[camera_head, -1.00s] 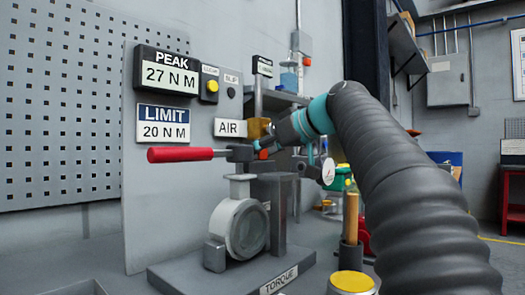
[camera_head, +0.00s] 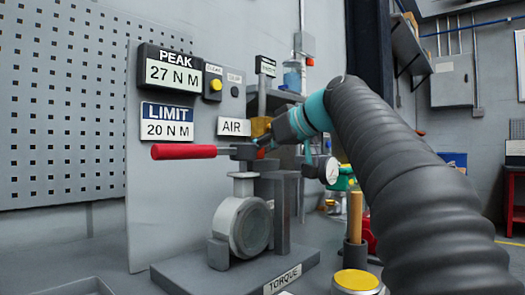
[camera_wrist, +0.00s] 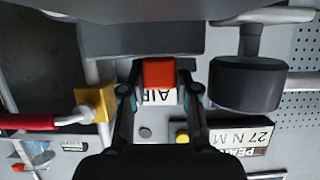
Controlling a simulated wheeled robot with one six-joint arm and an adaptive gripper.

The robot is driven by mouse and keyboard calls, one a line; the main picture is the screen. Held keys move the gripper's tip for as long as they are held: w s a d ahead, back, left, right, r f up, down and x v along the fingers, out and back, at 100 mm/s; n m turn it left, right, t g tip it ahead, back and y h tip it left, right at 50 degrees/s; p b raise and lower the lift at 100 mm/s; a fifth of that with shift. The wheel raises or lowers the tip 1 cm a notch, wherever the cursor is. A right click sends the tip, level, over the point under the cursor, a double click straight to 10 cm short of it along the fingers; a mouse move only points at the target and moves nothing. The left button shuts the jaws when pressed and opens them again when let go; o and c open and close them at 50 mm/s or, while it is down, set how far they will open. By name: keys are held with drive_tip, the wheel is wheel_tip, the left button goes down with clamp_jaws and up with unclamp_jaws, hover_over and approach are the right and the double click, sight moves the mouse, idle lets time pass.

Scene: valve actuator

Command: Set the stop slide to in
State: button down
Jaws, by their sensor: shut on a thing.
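A small red-orange block (camera_wrist: 159,73), which looks like the stop slide's knob, sits between the fingertips of my gripper (camera_wrist: 157,92) in the wrist view. My gripper is shut on it, one finger on each side. A grey bar (camera_wrist: 150,40) lies directly beyond the block. In the head view my gripper (camera_head: 266,146) reaches in from the right, beside the grey head of the red-handled lever (camera_head: 184,152) above the torque stand.
The torque stand's base (camera_head: 200,280) carries a round grey valve body (camera_head: 250,229) and an upright post. A panel with PEAK (camera_head: 173,70), LIMIT (camera_head: 166,121) and AIR (camera_head: 234,127) signs stands behind. A dial gauge (camera_head: 328,171) and a yellow-topped can (camera_head: 356,282) are to the right.

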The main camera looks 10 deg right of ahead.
drive_tip(key=c, duration=0.8)
unclamp_jaws()
drive_tip(key=shift+w, duration=0.1)
drive_tip(key=shift+c, duration=0.2)
